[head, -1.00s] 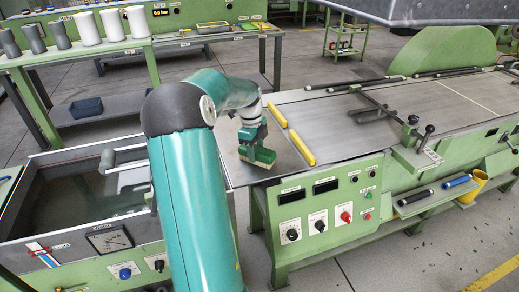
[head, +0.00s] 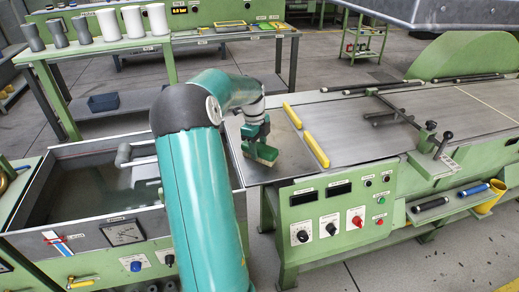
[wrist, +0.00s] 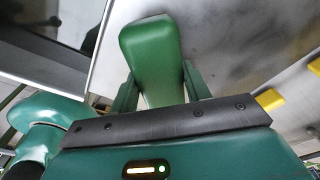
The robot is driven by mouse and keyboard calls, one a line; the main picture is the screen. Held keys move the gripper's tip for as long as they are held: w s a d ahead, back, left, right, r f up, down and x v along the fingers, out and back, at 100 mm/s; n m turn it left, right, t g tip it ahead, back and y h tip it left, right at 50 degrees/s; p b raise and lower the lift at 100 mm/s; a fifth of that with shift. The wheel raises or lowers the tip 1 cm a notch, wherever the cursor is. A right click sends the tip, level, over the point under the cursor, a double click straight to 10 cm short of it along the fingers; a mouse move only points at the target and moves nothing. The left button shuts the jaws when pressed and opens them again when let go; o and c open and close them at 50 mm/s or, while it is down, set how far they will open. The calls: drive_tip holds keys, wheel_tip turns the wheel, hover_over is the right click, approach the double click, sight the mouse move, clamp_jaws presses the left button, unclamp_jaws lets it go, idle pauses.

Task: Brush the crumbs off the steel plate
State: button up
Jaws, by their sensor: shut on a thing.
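My gripper (head: 262,135) is shut on a brush (head: 261,153) with a green body and a pale tan underside. In the wrist view the brush's green body (wrist: 152,50) stands out between the two green fingers of my gripper (wrist: 160,85). The brush is low over the left end of the grey steel plate (head: 285,165), near its left edge. I cannot tell whether the bristles touch it. The plate also shows in the wrist view (wrist: 225,40). I cannot make out crumbs clearly at this size.
Two yellow bars (head: 316,150) (head: 292,116) lie right of the brush. A control panel (head: 328,208) with knobs is below the plate's front edge. A grey-walled tank (head: 100,225) stands left, across a gap. A clamp bar (head: 395,108) crosses the table farther right.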

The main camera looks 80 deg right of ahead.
drive_tip(key=shift+s+d+r, duration=0.1)
drive_tip(key=shift+s+d, duration=0.5)
drive_tip(key=shift+s, duration=0.45)
drive_tip(key=shift+s+d+f, duration=0.1)
drive_tip(key=shift+s+d, duration=0.55)
drive_tip(key=shift+s, duration=0.4)
drive_tip(key=shift+s+d+r, duration=0.1)
drive_tip(key=shift+s+d, duration=0.5)
drive_tip(key=shift+s, duration=0.45)
drive_tip(key=shift+s+d, duration=0.4)
drive_tip(key=shift+s, duration=0.3)
drive_tip(key=shift+s+d, duration=0.4)
drive_tip(key=shift+s, duration=0.25)
drive_tip(key=shift+s+d, duration=0.4)
drive_tip(key=shift+s, duration=0.3)
drive_tip(key=shift+o, duration=0.2)
drive_tip(key=shift+s+d, duration=0.3)
drive_tip(key=shift+s, duration=0.3)
drive_tip(key=shift+s+d, duration=0.3)
drive_tip(key=shift+s, duration=0.3)
drive_tip(key=shift+s+r, duration=0.1)
drive_tip(key=shift+r, duration=2.4)
drive_tip(key=shift+c, duration=0.3)
drive_tip(key=shift+w+r, duration=0.3)
drive_tip(key=shift+r, duration=0.2)
wheel_tip(320, 180, up, 3)
drive_tip(key=shift+w+f, duration=0.1)
